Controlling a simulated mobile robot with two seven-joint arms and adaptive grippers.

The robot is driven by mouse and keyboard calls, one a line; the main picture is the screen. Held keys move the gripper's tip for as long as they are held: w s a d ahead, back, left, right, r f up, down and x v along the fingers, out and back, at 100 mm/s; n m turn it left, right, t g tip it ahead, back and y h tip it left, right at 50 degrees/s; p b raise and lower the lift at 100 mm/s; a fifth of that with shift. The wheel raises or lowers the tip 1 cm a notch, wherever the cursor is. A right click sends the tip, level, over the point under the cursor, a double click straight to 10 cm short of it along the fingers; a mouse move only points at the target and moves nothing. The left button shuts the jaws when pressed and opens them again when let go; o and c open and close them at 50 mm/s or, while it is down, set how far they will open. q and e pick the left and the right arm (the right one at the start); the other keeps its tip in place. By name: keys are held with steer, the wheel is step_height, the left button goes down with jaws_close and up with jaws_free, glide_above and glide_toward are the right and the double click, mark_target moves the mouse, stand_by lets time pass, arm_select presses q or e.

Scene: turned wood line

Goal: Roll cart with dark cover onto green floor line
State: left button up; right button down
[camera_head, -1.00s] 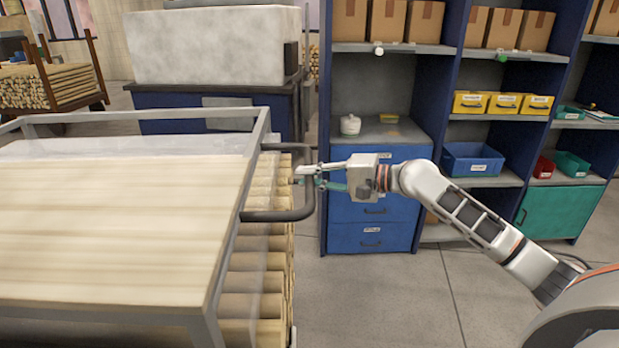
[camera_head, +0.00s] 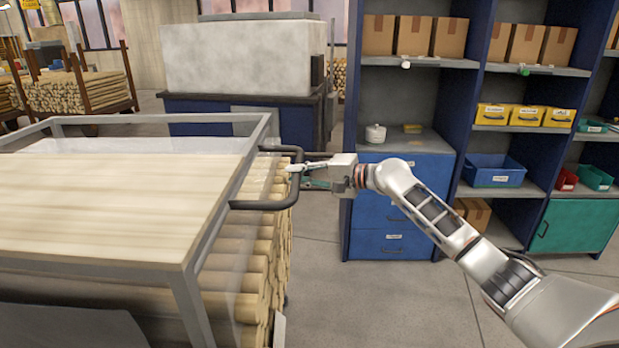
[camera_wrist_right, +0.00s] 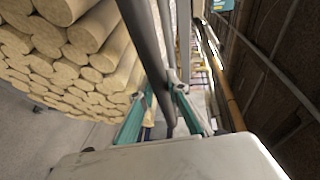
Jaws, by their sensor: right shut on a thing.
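A cart with a grey metal frame (camera_head: 185,305) fills the left of the head view, loaded with pale round logs (camera_head: 245,275) behind a clear side sheet. Its top looks like pale wood; a dark panel (camera_head: 70,325) shows at the lower left, and I cannot tell whether it is a cover. The cart has a dark bent handle (camera_head: 262,205) at its right end. My right gripper (camera_head: 298,174) is shut on this handle. In the right wrist view, the bar (camera_wrist_right: 150,50) passes between the teal fingers (camera_wrist_right: 158,108). My left gripper and a green floor line are not in view.
A blue shelf unit (camera_head: 355,100) with drawers, boxes and bins stands behind and right of my right arm. A blue bench (camera_head: 200,115) with a grey block is behind the cart. A log rack (camera_head: 80,92) stands far left. Grey floor (camera_head: 330,300) is clear right of the cart.

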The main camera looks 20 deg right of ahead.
steer(key=w+a, duration=0.1)
steer(key=a, duration=0.1)
steer(key=w+a, duration=0.1)
steer(key=a, duration=0.1)
steer(key=a+p, duration=0.1)
steer(key=a, duration=0.2)
steer(key=shift+w+r, duration=0.35)
steer(key=shift+w, duration=0.05)
steer(key=w+a, duration=0.2)
steer(key=a, duration=0.1)
steer(key=w+a, duration=0.1)
steer(key=a, duration=0.3)
steer(key=w+a+b, duration=0.1)
steer(key=w+a, duration=0.1)
steer(key=a, duration=0.1)
steer(key=shift+w+a+f, duration=0.2)
steer(key=shift+w+f, duration=0.1)
steer(key=shift+f, duration=0.1)
steer(key=shift+w+a+r+b, duration=0.1)
steer(key=shift+w+a+b, duration=0.1)
steer(key=shift+a, duration=0.25)
steer(key=shift+w+a+r+b, duration=0.1)
steer(key=shift+w+a, duration=0.05)
steer(key=shift+a, duration=0.25)
steer(key=c, duration=2.1)
jaws_free()
steer(key=shift+c, duration=0.2)
steer(key=shift+o, duration=1.1)
steer(key=shift+w+a+f, duration=0.1)
steer(key=shift+a, duration=0.05)
